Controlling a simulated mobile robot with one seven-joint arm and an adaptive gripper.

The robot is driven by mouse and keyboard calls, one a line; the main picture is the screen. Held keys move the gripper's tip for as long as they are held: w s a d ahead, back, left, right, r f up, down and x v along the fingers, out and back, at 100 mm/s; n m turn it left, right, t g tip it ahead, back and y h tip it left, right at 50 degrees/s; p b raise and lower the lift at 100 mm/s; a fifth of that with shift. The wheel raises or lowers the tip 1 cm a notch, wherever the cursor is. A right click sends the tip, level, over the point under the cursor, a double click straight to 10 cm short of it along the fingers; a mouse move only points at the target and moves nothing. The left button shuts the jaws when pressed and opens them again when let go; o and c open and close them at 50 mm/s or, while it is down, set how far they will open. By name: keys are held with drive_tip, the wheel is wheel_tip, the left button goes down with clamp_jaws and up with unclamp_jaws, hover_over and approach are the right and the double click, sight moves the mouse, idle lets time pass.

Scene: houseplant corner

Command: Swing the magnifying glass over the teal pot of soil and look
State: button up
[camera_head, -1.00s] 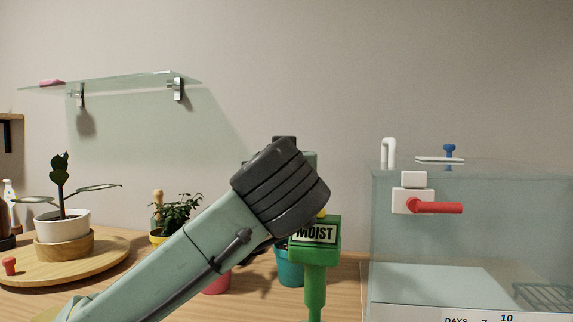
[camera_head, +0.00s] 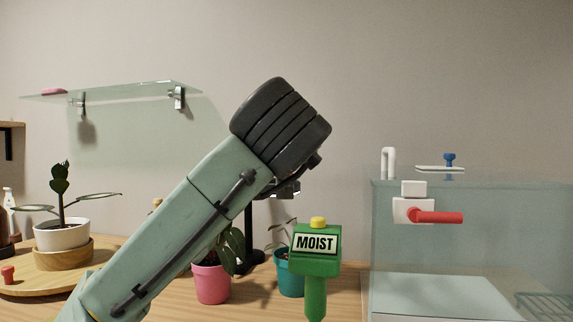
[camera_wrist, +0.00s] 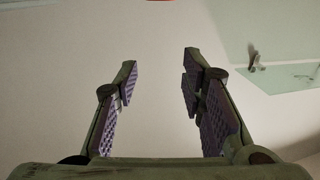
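The teal pot (camera_head: 290,286) stands on the wooden table behind the green MOIST meter, which hides its right side. A few leaves show above its rim; the soil surface is not clear. A black upright post (camera_head: 248,225) on a dark base stands between the pink and teal pots, and may be the magnifying glass's stand. No lens is clearly visible; my raised arm covers the post's upper part. In the wrist view my gripper (camera_wrist: 158,85) is open and empty, its fingers wide apart against the bare wall. In the head view my gripper is mostly hidden behind my arm.
The green MOIST meter (camera_head: 315,243) stands close in front. A pink pot (camera_head: 211,284) is beside my arm. A glass tank (camera_head: 470,245) with a red handle (camera_head: 438,217) fills the right. A glass shelf (camera_head: 130,86) hangs on the wall, and a potted plant (camera_head: 62,235) stands left.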

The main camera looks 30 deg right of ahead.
wheel_tip(320, 180, up, 4)
drive_tip(key=shift+f, duration=0.15)
